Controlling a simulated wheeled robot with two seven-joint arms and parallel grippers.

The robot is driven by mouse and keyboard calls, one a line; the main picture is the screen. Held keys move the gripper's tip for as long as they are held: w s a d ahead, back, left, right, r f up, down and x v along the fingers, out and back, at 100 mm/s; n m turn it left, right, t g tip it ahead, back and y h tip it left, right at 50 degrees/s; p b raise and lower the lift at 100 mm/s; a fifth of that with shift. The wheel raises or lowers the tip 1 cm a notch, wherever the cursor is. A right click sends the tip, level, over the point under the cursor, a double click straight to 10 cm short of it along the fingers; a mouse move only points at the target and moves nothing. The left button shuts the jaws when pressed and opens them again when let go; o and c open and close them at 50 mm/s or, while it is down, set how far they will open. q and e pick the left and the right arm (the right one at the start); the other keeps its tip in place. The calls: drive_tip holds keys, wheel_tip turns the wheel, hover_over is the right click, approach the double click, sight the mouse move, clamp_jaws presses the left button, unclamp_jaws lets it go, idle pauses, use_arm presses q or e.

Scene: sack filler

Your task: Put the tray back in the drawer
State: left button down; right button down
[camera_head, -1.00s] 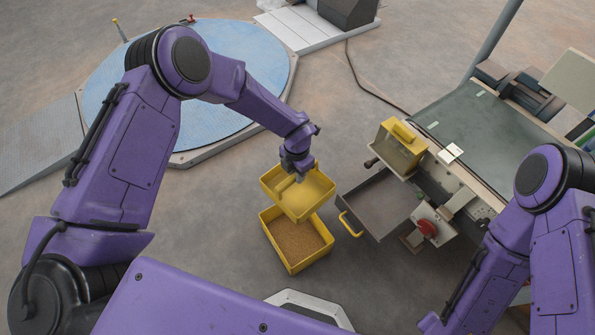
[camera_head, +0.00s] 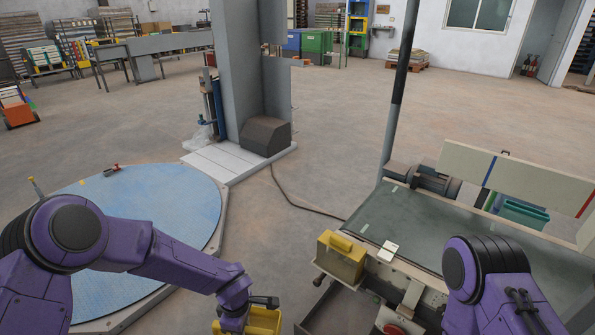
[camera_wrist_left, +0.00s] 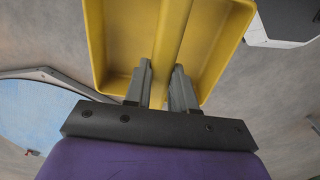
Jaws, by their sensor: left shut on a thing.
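A yellow tray (camera_head: 264,322) hangs in my left gripper (camera_head: 240,325) at the bottom edge of the head view, which cuts it off. In the left wrist view the tray (camera_wrist_left: 115,45) looks empty, and the two fingers (camera_wrist_left: 160,80) are shut on its raised middle bar. The grey open drawer (camera_head: 335,314) is to the right of the tray, under the bench; only its upper part shows. The tray is apart from the drawer. My right arm shows at the lower right, but its gripper is out of view.
A yellow box (camera_head: 340,258) sits on the bench corner above the drawer, beside the dark bench top (camera_head: 410,228). A red knob (camera_head: 393,329) is right of the drawer. A blue round platform (camera_head: 150,205) is at left. A cable lies on the open floor.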

use_arm(q)
drive_tip(key=d+r+m, duration=0.1)
drive_tip(key=r+m, duration=0.1)
drive_tip(key=m, duration=0.2)
drive_tip(key=d+r+m, duration=0.1)
drive_tip(key=r+m, duration=0.2)
drive_tip(key=m, duration=0.1)
drive_tip(key=s+d+r+m, duration=0.1)
drive_tip(key=d+r+m, duration=0.1)
drive_tip(key=r+m, duration=0.1)
drive_tip(key=shift+s+m, duration=0.1)
drive_tip(key=shift+m, duration=0.6)
drive_tip(key=w+d+r+m, duration=0.2)
drive_tip(key=d+r+m, duration=0.2)
drive_tip(key=r, duration=0.7)
drive_tip(key=a+r+p, duration=0.4)
drive_tip(key=a, duration=0.9)
drive_tip(key=shift+a, duration=0.15)
